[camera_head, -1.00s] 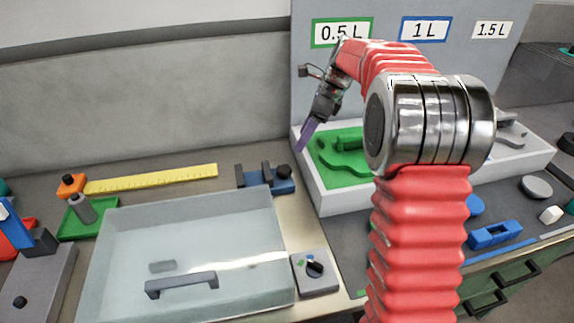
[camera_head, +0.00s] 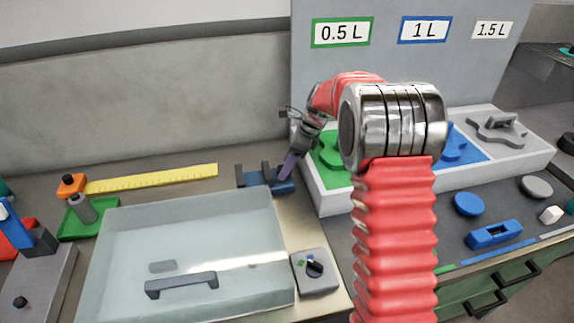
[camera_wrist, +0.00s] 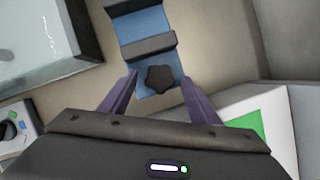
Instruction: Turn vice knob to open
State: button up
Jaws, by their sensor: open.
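The vice is a small blue base with dark grey jaws (camera_head: 240,176) on the bench behind the clear bin. In the wrist view the blue base (camera_wrist: 143,27) shows with a gap between its two dark jaws. The dark, lobed vice knob (camera_wrist: 160,79) sits at the near end of the base. My gripper (camera_wrist: 158,88) is open, its purple fingers to the left and right of the knob, which appears between them. I cannot tell whether they touch it. In the head view my gripper (camera_head: 285,173) covers the knob.
A clear bin (camera_head: 185,225) with a grey handle stands in front of the vice. A white tray (camera_head: 335,200) with green and blue sections is close on the right. A dial box (camera_head: 316,283) sits at the front. A yellow ruler (camera_head: 150,180) lies to the left.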

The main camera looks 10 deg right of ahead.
jog(key=shift+a+f, duration=0.1)
jog(key=shift+f, duration=0.1)
jog(key=shift+c, duration=0.7)
jog(key=c, duration=0.9)
